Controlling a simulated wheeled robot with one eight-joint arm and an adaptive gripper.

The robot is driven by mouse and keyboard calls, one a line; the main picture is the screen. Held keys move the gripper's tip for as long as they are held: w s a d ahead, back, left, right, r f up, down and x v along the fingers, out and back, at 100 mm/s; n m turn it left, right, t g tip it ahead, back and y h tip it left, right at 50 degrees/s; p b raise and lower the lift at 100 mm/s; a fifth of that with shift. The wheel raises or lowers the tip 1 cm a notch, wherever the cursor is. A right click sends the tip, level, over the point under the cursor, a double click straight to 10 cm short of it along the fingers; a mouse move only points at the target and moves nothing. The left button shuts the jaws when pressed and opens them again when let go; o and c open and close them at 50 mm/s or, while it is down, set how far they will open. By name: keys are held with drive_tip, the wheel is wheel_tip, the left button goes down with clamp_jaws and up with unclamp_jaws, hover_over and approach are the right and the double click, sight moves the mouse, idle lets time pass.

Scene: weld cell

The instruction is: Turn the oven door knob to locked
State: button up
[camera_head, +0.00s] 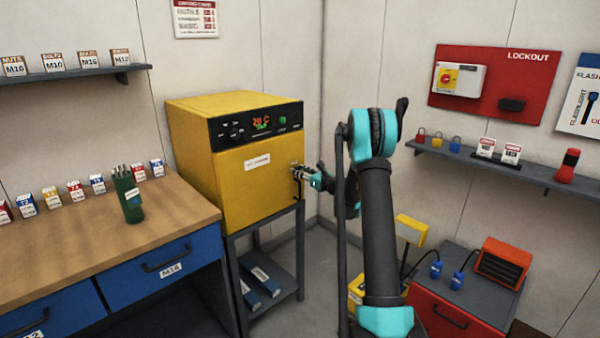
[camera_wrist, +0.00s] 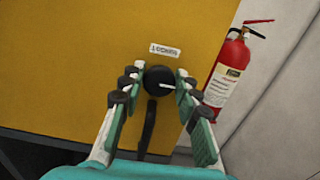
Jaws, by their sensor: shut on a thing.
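The yellow oven (camera_head: 235,185) stands on a dark stand, its door facing my arm. The black door knob (camera_wrist: 159,80) is round, with a white pointer line that points to the right in the wrist view. My gripper (camera_wrist: 157,83) is shut on the knob, one finger on each side; in the head view my gripper (camera_head: 305,175) is at the right edge of the oven door and hides the knob. The black door handle (camera_wrist: 148,128) hangs just below the knob.
A red fire extinguisher (camera_wrist: 227,72) stands close right of my gripper in the wrist view. A workbench (camera_head: 95,235) with small boxes and a green holder (camera_head: 128,195) is left of the oven. A red cabinet (camera_head: 450,325) stands at right.

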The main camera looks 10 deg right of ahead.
drive_tip(key=shift+n, duration=0.3)
drive_tip(key=n, duration=0.3)
drive_tip(key=shift+a+n, duration=0.1)
drive_tip(key=shift+n, duration=0.3)
drive_tip(key=n, duration=0.4)
drive_tip(key=shift+s+f, duration=0.1)
drive_tip(key=n, duration=0.9)
drive_tip(key=shift+a+f, duration=0.1)
drive_tip(key=shift+n, duration=0.3)
drive_tip(key=o, duration=1.1)
